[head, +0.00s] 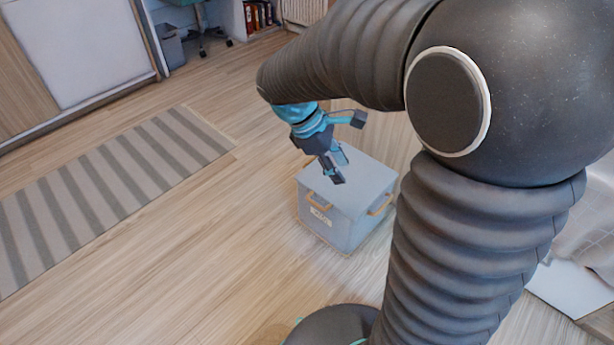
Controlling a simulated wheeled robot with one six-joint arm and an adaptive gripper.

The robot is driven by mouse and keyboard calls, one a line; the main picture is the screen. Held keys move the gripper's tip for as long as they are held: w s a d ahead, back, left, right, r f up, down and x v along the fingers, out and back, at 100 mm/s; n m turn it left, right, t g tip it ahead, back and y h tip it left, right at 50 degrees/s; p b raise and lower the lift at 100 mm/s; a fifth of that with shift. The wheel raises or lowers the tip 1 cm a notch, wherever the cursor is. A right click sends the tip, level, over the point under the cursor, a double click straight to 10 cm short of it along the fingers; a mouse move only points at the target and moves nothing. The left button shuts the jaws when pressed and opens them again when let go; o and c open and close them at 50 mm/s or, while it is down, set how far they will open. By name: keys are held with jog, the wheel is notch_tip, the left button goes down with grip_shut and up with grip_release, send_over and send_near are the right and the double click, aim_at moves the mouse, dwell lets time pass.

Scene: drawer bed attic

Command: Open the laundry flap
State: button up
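A light grey box (330,226) with tan handles and a small label on its front stands on the wooden floor near the middle of the head view. Its flat top (365,186) looks shut and is the likeliest laundry flap. My gripper (340,168) is over the left back part of that top and points down. Its two dark fingers look apart, with nothing seen between them. I cannot tell whether a fingertip touches the top. The gripper hides part of the box's back left edge.
A striped rug (105,195) lies at the left. A pale sliding door (80,45) stands at the upper left, with a grey bin (170,46) beside it. Pale bedding (590,225) shows at the right. The floor left of the box is clear.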

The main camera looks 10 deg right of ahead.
jog(key=w+a+f+n+h+b, duration=0.1)
jog(key=w+a+f+n+h, duration=0.25)
jog(key=w+f+n, duration=0.35)
jog(key=w+a+f+n+h+b, duration=0.15)
jog(key=w+f+n+h, duration=0.3)
jog(key=f, duration=0.55)
jog(key=n+t+h, duration=0.2)
jog(key=n+h, duration=0.2)
jog(key=n, duration=0.3)
send_near(315, 203)
notch_tip(315, 203, up, 6)
jog(key=s, duration=0.2)
jog(key=a+f+n+t+h+b, duration=0.2)
jog(key=a+f+n+t, duration=0.15)
jog(key=f+n, duration=0.4)
jog(key=shift+m, duration=0.6)
jog(key=x, duration=0.4)
jog(key=f+p+x, duration=0.1)
jog(key=x, duration=0.4)
jog(key=f+x, duration=0.1)
jog(key=x, duration=0.3)
jog(key=shift+s+d+r, duration=0.1)
jog(key=shift+s+d, duration=0.1)
jog(key=shift+d, duration=0.35)
grip_shut()
